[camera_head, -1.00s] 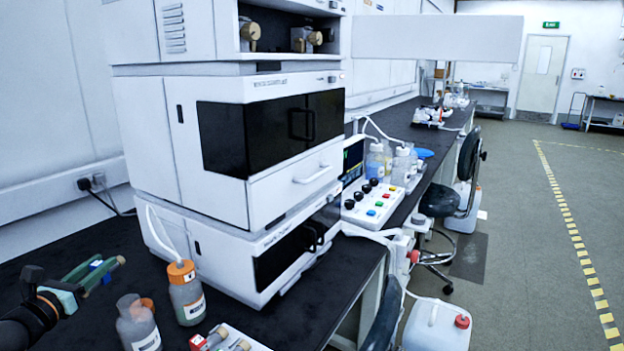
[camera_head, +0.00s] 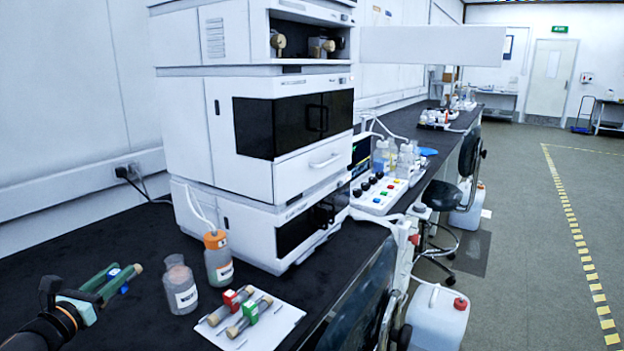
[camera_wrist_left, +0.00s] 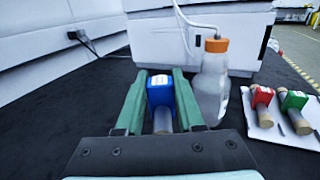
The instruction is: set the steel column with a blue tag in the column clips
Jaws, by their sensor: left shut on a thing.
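My left gripper (camera_head: 112,281) is at the lower left of the head view, over the dark bench. Its green fingers are shut on the steel column with a blue tag (camera_wrist_left: 160,92). In the left wrist view the blue tag stands between the fingers and the grey column body shows below it. In the head view only a bit of blue and the column's tan end (camera_head: 137,268) show past the fingers. I cannot make out the column clips for certain. My right gripper is not in view.
A white tray (camera_head: 285,318) holds a red-tagged column (camera_head: 229,299) and a green-tagged column (camera_head: 250,313). The stack's top module has an open bay (camera_head: 300,38).

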